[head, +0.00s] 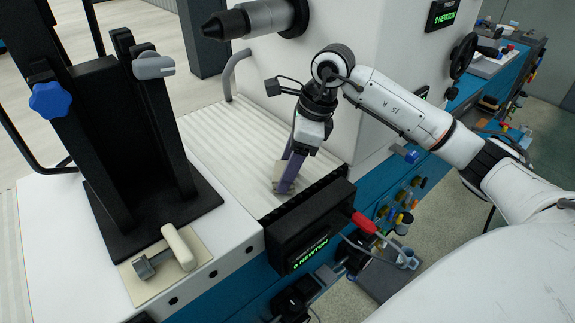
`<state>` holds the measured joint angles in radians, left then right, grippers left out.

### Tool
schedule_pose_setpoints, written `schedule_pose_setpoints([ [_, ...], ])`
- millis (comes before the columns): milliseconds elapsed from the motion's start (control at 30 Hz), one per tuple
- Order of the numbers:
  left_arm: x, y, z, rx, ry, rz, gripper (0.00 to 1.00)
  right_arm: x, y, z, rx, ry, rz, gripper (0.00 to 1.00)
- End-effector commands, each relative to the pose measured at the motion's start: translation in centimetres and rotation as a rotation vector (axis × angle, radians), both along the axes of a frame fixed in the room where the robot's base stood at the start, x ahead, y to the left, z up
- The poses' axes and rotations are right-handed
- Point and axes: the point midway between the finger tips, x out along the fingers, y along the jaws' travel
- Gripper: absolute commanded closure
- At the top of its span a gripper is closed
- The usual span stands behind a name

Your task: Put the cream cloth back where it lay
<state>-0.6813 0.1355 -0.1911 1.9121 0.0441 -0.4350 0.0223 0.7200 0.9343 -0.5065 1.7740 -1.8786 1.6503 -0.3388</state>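A small cream-beige piece that looks like the cream cloth (278,172) is at the white ribbed bed, right by the fingertips of my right gripper. My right gripper (286,186) has purple fingers and points down at the bed, just behind the black display box. The fingers overlap in this view and cover part of the cloth. I cannot tell whether they are closed on it, or whether the cloth touches the bed. My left gripper is not in view.
The white ribbed bed (215,138) is clear to the left of the gripper. A black display box (310,232) stands in front. A black upright fixture (115,150) and a cream plate (140,289) with a handled clamp are at left. A grey-black spindle (250,18) juts out above.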

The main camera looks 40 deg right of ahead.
Motion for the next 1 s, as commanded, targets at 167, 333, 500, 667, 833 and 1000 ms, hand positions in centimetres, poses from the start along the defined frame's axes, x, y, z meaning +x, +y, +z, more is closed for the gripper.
schedule_pose_setpoints([
  [167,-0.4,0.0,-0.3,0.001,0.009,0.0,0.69,0.0,0.0,0.0,0.0,-0.001,0.0,0.66],
  [333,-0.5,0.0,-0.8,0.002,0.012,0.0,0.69,0.0,0.0,-0.4,0.0,-0.001,0.0,0.66],
  [500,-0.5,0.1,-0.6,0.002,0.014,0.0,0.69,0.0,0.0,-0.3,-0.001,-0.001,0.0,0.23],
  [667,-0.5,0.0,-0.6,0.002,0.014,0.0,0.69,0.0,0.0,-0.2,-0.001,-0.001,0.0,0.23],
  [833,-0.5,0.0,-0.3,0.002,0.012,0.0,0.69,0.0,-0.1,0.3,0.0,-0.002,-0.001,0.23],
  [1000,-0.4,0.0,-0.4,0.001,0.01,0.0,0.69,-0.5,-0.8,2.9,-0.002,-0.007,-0.001,0.23],
])
